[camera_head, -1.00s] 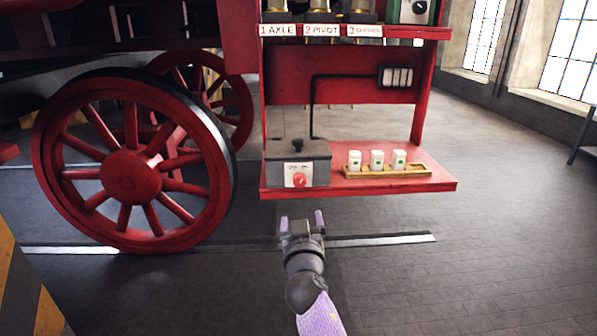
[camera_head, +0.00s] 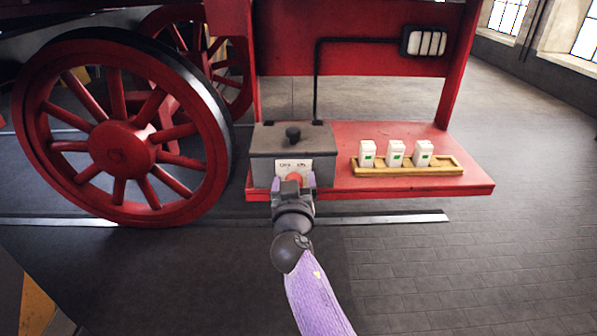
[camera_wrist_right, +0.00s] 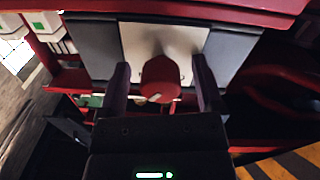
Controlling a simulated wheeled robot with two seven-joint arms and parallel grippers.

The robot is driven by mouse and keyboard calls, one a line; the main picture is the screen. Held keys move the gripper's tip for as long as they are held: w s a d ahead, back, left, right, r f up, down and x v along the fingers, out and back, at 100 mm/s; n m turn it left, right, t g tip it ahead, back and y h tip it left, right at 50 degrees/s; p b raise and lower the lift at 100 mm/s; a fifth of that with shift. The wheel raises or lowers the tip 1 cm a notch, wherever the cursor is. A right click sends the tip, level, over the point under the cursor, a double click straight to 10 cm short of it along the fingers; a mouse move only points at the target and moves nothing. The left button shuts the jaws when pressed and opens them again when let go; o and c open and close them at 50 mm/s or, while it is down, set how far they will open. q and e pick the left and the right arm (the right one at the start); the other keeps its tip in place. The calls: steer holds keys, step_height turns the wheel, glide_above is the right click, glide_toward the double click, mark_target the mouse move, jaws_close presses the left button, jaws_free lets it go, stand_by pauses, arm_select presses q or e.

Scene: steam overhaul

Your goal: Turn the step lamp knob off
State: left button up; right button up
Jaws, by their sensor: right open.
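The step lamp knob (camera_head: 294,181) is a round red knob on the white front plate of a grey box standing on the red step. In the head view my gripper hides part of it. In the right wrist view the red knob (camera_wrist_right: 160,79) shows with a pale mark on its lower face. My right gripper (camera_head: 293,184) is open, right in front of the box. In the right wrist view its two fingers (camera_wrist_right: 158,85) stand left and right of the knob, with a gap on each side. My left gripper is not in view.
The grey box (camera_head: 262,172) has a black knob (camera_head: 293,134) on its lid. To its right a yellow tray (camera_head: 368,171) holds three white blocks on the red step (camera_head: 470,184). A large red wheel (camera_head: 122,150) stands to the left. The floor at right is clear.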

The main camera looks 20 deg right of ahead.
steer(key=shift+s+a, duration=0.1)
steer(key=shift+s, duration=0.05)
steer(key=shift+c, duration=1)
steer(key=c, duration=0.5)
jaws_close()
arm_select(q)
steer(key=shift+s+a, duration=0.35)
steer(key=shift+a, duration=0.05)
